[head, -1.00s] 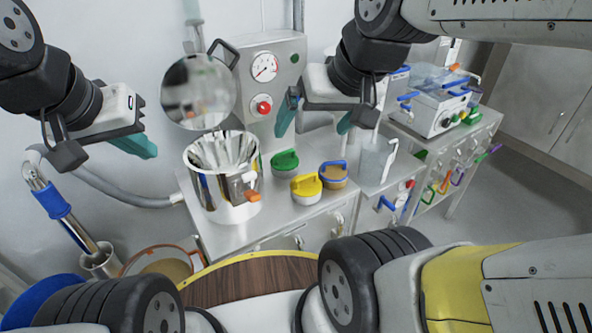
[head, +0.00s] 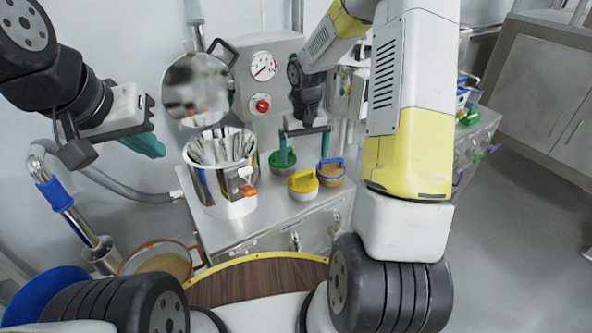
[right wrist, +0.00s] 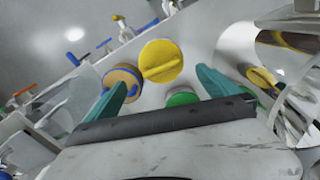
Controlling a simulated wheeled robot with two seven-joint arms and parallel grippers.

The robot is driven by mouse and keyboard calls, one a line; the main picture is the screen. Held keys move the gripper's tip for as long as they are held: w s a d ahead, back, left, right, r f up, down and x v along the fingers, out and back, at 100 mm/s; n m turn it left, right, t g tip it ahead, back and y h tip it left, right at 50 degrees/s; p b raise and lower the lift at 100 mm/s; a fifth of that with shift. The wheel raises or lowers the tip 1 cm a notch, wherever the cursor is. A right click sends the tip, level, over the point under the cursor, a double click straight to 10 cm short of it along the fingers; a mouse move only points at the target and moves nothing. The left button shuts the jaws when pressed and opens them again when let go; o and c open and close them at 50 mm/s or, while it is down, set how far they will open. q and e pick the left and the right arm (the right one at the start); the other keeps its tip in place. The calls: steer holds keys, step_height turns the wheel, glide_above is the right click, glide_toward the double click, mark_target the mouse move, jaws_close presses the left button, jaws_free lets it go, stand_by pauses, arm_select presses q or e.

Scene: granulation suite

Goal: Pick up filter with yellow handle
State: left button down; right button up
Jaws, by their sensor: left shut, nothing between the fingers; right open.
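The filter with the yellow handle (head: 303,186) sits on the metal counter in the head view, right of the steel pot. In the right wrist view the same filter (right wrist: 160,64) lies just beyond and between my open fingertips, not touched. My right gripper (head: 305,152) is open and empty, pointing down above the filters. A green-handled filter (head: 282,163) stands behind the yellow one, near the left finger. A blue-handled filter (head: 331,178) stands to its right. My left gripper (head: 148,146) is shut and empty, left of the pot.
The large steel pot (head: 236,208) with an orange clip stands left of the filters. A machine with a gauge (head: 262,65) rises behind them. A round wooden-topped table (head: 262,281) is in front. My right arm covers much of the right side.

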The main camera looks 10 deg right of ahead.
mark_target(304, 174)
steer(key=f, duration=0.2)
steer(key=shift+w+f, duration=0.25)
steer(key=shift+f, duration=0.05)
steer(key=f, duration=0.7)
steer(key=shift+s+f, duration=0.25)
steer(key=shift+f, duration=0.05)
steer(key=c, duration=1.3)
